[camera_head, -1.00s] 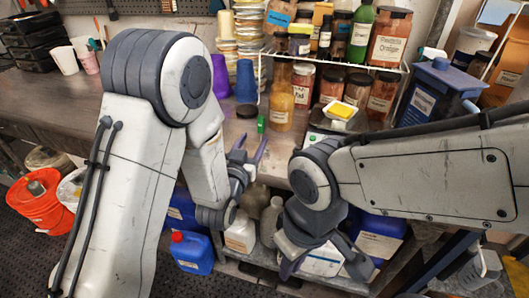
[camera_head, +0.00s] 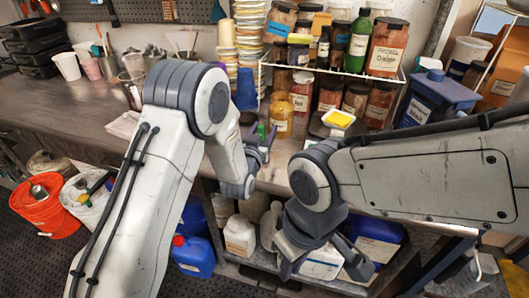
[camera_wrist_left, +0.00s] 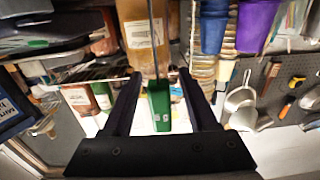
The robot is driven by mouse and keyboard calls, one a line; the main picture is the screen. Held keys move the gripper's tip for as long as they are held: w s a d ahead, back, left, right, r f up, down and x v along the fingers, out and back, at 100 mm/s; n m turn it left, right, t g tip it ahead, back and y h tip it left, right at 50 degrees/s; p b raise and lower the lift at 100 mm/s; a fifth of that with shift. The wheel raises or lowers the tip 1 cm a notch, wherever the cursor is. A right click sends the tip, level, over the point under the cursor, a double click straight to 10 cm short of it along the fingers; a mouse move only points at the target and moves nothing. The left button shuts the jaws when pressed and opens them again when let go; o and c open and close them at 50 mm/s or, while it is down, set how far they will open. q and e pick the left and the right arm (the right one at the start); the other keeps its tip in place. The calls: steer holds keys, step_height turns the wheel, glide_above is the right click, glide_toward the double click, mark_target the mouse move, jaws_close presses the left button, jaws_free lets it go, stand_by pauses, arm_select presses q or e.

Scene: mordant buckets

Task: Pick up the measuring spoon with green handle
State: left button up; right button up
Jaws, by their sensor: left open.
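The measuring spoon's green handle (camera_wrist_left: 159,105) shows between the two dark fingers of my left gripper (camera_wrist_left: 160,75) in the left wrist view. A thin shaft runs up from the handle, and I cannot make out the spoon's bowl. There is a gap between the handle and each finger. In the head view, the small green handle (camera_head: 261,131) is at the bench's front part, right by my open left gripper (camera_head: 264,138). My right gripper (camera_head: 320,265) points downward in front of the lower shelf, with its fingers apart and nothing seen between them.
Behind the handle stand an orange-brown jar (camera_head: 281,115) and a wire rack (camera_head: 330,72) of jars. A scale with a yellow-topped item (camera_head: 339,119) is to the right. A blue cup (camera_head: 245,90) and stacked containers stand behind. Jugs fill the shelf below.

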arm_select(q)
jaws_close()
steer(key=shift+r, duration=0.15)
steer(key=shift+r, duration=0.3)
steer(key=s+d+r+b, duration=0.2)
steer(key=d+r, duration=0.8)
steer(key=d, duration=0.1)
steer(key=shift+s+d, duration=0.15)
steer(key=shift+s, duration=0.15)
